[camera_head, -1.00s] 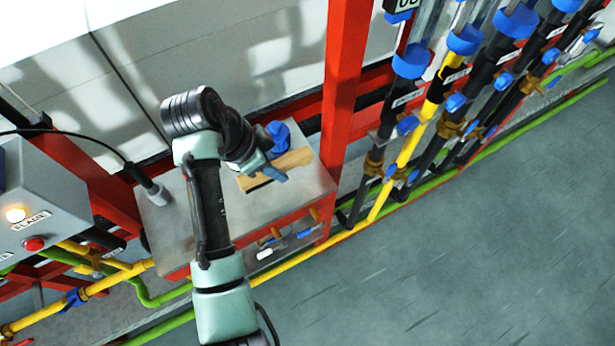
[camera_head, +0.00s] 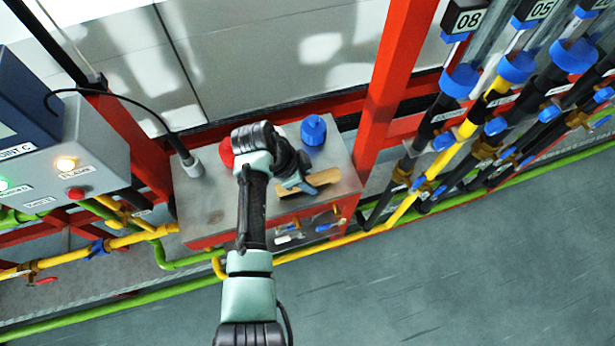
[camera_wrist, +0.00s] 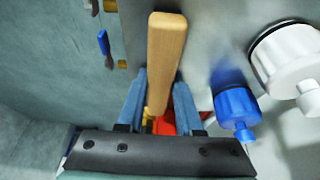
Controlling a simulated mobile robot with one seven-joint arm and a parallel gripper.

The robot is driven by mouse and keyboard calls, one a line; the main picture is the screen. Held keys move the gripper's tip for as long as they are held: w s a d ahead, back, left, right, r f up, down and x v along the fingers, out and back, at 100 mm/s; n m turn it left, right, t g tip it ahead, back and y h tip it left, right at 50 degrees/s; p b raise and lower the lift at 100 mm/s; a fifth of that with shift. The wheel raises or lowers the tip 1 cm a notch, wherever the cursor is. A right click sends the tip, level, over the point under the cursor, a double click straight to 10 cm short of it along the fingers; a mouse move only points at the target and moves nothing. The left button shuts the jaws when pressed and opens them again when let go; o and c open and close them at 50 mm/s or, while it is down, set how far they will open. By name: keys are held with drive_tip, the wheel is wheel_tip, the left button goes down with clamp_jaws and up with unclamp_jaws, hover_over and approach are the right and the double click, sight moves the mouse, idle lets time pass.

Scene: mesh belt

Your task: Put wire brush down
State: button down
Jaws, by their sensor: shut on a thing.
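The wire brush, with its light wooden back, shows in the head view (camera_head: 322,177) over the front right part of the grey metal tabletop (camera_head: 212,208). Its wooden body also shows in the wrist view (camera_wrist: 165,55), reaching out from between the fingers. My gripper (camera_head: 298,184) is shut on the brush, one blue finger on each side of it in the wrist view (camera_wrist: 158,105). The bristles are not clear. I cannot tell whether the brush touches the tabletop.
A blue bottle (camera_head: 313,131) stands on the tabletop behind the brush. A red object (camera_head: 226,152) sits behind my arm, partly hidden. A white container (camera_wrist: 290,62) shows beside the blue bottle in the wrist view. A red post (camera_head: 392,85) rises at the table's right.

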drive_tip(key=shift+f, duration=0.25)
drive_tip(key=c, duration=0.6)
unclamp_jaws()
drive_tip(key=shift+s+f, duration=0.1)
